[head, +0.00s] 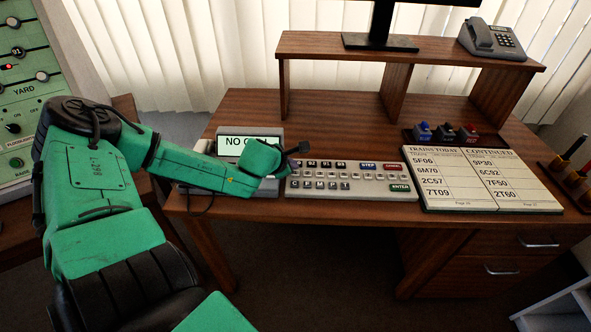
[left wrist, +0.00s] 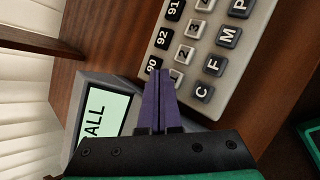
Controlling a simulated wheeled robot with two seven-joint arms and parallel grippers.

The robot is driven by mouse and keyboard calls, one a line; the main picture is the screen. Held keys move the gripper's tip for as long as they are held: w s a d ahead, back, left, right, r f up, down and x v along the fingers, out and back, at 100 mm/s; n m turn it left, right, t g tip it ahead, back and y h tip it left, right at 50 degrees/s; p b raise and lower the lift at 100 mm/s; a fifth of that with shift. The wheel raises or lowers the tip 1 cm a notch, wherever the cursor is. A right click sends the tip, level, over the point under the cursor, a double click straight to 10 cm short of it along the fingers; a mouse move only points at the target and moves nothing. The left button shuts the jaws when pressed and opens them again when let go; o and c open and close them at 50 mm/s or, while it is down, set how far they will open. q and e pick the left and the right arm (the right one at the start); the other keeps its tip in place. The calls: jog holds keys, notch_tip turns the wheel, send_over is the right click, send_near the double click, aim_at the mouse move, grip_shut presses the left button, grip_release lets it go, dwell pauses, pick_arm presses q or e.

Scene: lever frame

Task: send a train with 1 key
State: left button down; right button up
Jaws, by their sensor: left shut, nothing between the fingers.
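The keyboard (head: 350,187) is a pale panel on the desk with black, grey, blue, red and green keys. It also shows in the left wrist view (left wrist: 222,62), with keys 90, 91, 92, 1, 2, C, F, M and P readable. The display (left wrist: 93,115) beside it reads "CALL"; in the head view its screen (head: 232,141) shows "NO C" and the rest is hidden behind my arm. My left gripper (head: 303,148) is shut and empty at the keyboard's left end. Its purple fingertips (left wrist: 158,72) appear over keys 90 and 1; contact cannot be told. My right gripper is out of view.
An open book (head: 482,180) of train codes lies right of the keyboard, with blue, black and red stamps (head: 446,132) behind it. A raised shelf (head: 400,48) holds a telephone (head: 492,40) and a monitor stand. A green panel (head: 22,95) stands at left.

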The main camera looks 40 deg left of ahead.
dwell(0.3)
pick_arm(q)
jog(key=shift+f+b, duration=0.45)
jog(key=shift+f+b, duration=0.35)
dwell(0.4)
dwell(0.3)
jog(key=shift+r+p, duration=0.75)
jog(key=shift+r, duration=0.05)
notch_tip(320, 180, up, 5)
jog(key=p, duration=0.5)
jog(key=shift+r, duration=0.1)
